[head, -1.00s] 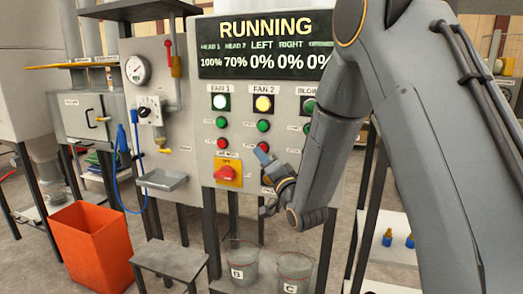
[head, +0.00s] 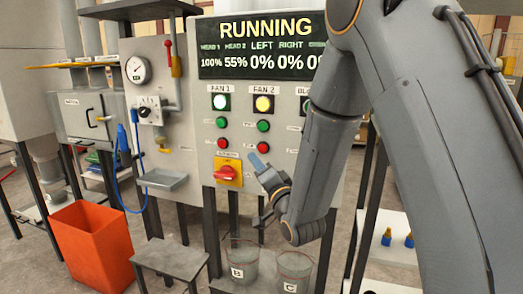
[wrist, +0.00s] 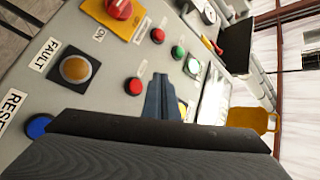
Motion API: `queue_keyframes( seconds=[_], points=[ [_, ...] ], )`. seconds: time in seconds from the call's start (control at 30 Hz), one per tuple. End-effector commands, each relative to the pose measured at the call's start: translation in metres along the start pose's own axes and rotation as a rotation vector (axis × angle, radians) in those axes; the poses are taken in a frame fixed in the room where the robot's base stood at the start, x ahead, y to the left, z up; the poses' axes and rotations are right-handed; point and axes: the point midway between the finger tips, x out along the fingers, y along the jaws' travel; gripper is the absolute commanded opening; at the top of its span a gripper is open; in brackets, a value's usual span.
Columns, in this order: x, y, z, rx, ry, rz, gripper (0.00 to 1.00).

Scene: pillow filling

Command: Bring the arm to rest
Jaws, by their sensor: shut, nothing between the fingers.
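My gripper (head: 257,162) is shut and empty in front of the grey control panel (head: 203,105), near its lower red buttons. In the wrist view the shut fingers (wrist: 163,98) point at the panel, and I cannot tell a gap between them and it. My arm comes down from the upper right and hides the panel's right part. The panel's display (head: 264,47) reads RUNNING, with 100%, 55% and then zeros. The red rotary switch (head: 227,172) sits on a yellow plate left of my gripper. It also shows in the wrist view (wrist: 119,9).
Buckets marked B (head: 240,262) and C (head: 294,270) stand below my gripper. An orange bin (head: 92,245) and a grey step stool (head: 168,258) stand to the left. The wrist view shows an amber FAULT button (wrist: 75,69) and a blue RESET button (wrist: 39,126).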

Motion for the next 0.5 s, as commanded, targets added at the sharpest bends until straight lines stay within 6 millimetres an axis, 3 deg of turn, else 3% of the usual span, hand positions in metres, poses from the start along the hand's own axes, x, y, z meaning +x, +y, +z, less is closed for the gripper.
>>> queue_keyframes(
  seconds=[0.33, 0.5],
  points=[
    [0.0, 0.001, 0.0, -0.004, -0.001, 0.006, 0.0],
    [-0.006, 0.022, -0.005, -0.08, -0.036, 0.123, 0.0]
  ],
)
